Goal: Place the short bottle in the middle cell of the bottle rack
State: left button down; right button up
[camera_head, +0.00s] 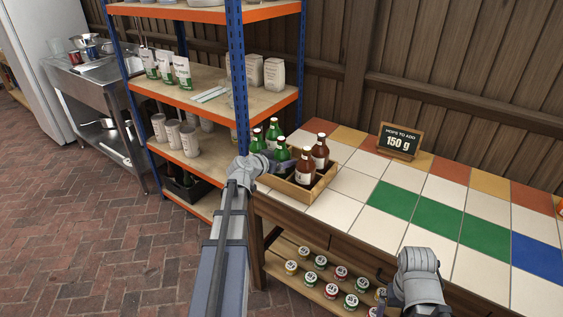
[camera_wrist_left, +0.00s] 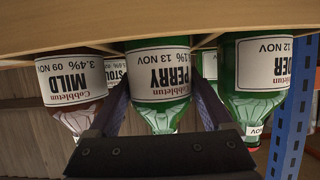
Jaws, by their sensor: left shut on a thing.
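The wooden bottle rack (camera_head: 299,199) stands on the tiled counter with green and brown bottles in it. My left gripper (camera_head: 268,165) reaches to its front side and is shut on a green bottle (camera_head: 282,154). In the left wrist view, which is upside down, this bottle is labelled PERRY (camera_wrist_left: 160,72) and sits between the fingers. Its base is hidden behind the rack wall (camera_wrist_left: 150,25), at the middle of the front row. A brown MILD bottle (camera_wrist_left: 75,82) and another green bottle (camera_wrist_left: 258,75) flank it. My right arm shows at lower right; its fingers cannot be made out.
A blue shelf post (camera_head: 237,75) rises close to the rack's left side. A hops sign (camera_head: 399,141) stands at the back of the counter. Several jars (camera_head: 331,290) stand on the shelf below.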

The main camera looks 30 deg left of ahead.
pick_arm(q)
jog(key=shift+f, duration=0.2)
grip_release()
jog(key=shift+r, duration=0.15)
jog(key=shift+s+r, duration=0.15)
jog(key=shift+r, duration=0.05)
jog(key=p+v, duration=0.4)
jog(key=v, duration=0.7)
jog(key=shift+s+p, duration=0.3)
jog(key=shift+s, duration=0.05)
